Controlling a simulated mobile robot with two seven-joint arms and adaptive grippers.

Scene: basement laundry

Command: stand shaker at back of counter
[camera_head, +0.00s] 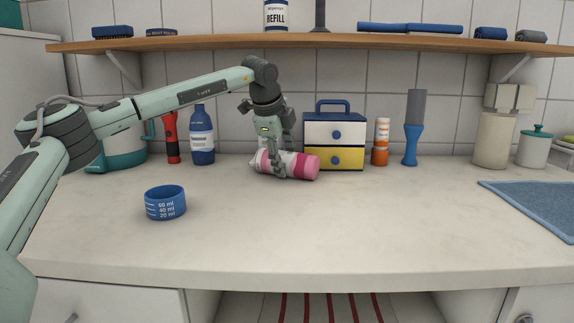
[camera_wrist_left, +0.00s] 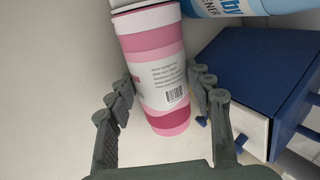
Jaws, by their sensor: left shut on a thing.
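The shaker (camera_head: 304,167), a pink and white banded cylinder, lies on its side at the back of the counter (camera_head: 330,230), its pink end to the right. My left gripper (camera_head: 279,168) reaches down over its middle and is shut on it. In the left wrist view the shaker (camera_wrist_left: 158,70) lies between the fingers of my left gripper (camera_wrist_left: 160,108), with its label and barcode showing. Its far end is cut off by the frame's top edge. My right gripper is not in view.
Close to the shaker's right stands a drawer box (camera_head: 334,133). A red flashlight (camera_head: 171,138) and a blue bottle (camera_head: 202,136) stand to the left; an orange-white tube (camera_head: 381,142) stands right. A blue measuring cup (camera_head: 165,203) sits in front. The counter's middle front is clear.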

